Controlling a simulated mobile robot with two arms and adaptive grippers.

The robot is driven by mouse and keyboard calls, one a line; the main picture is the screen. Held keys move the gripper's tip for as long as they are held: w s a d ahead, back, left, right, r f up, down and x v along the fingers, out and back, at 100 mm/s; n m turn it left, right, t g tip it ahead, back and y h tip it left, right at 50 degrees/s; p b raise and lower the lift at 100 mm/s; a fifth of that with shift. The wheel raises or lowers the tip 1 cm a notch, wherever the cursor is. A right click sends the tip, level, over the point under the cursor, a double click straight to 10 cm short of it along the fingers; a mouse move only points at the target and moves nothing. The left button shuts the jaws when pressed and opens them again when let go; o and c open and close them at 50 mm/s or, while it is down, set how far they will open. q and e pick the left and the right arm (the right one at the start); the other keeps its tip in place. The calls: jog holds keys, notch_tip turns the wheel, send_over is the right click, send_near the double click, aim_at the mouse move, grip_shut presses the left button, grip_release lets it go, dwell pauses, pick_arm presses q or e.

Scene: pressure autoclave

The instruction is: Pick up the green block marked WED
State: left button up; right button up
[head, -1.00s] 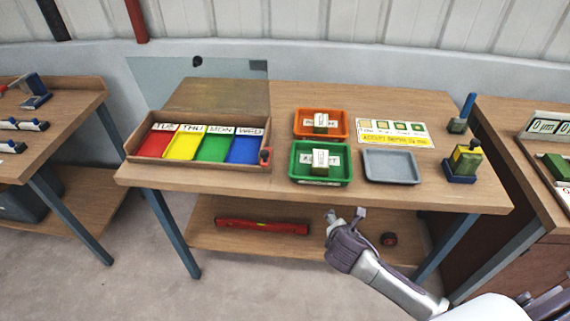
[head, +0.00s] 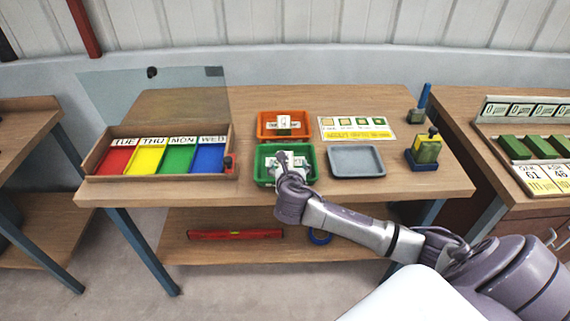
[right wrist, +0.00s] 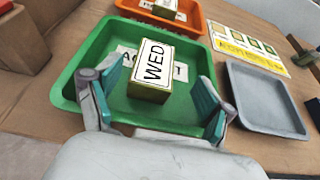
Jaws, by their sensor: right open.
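The block marked WED (right wrist: 152,68) lies in the green tray (right wrist: 75,77), with a white label on top and olive-green sides. My right gripper (right wrist: 158,80) is open, its two fingers on either side of the block at the tray's near part. The block appears apart from both fingers. In the head view my right gripper (head: 286,162) is over the green tray (head: 312,180) and hides much of the block. My left gripper is not in view.
The orange tray (head: 262,132) with a labelled block (head: 284,122) is behind the green one. A wooden box (head: 160,179) with coloured day compartments is on the left.

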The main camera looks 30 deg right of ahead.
jog(key=shift+a+x, duration=0.15)
jog(key=shift+x, duration=1.35)
jog(key=shift+a+x, duration=0.15)
jog(key=shift+x, duration=1.35)
jog(key=shift+w+f, duration=0.1)
jog(key=shift+w, duration=0.05)
jog(key=shift+c, duration=0.3)
jog(key=c, duration=1.1)
jog(key=shift+c, duration=0.5)
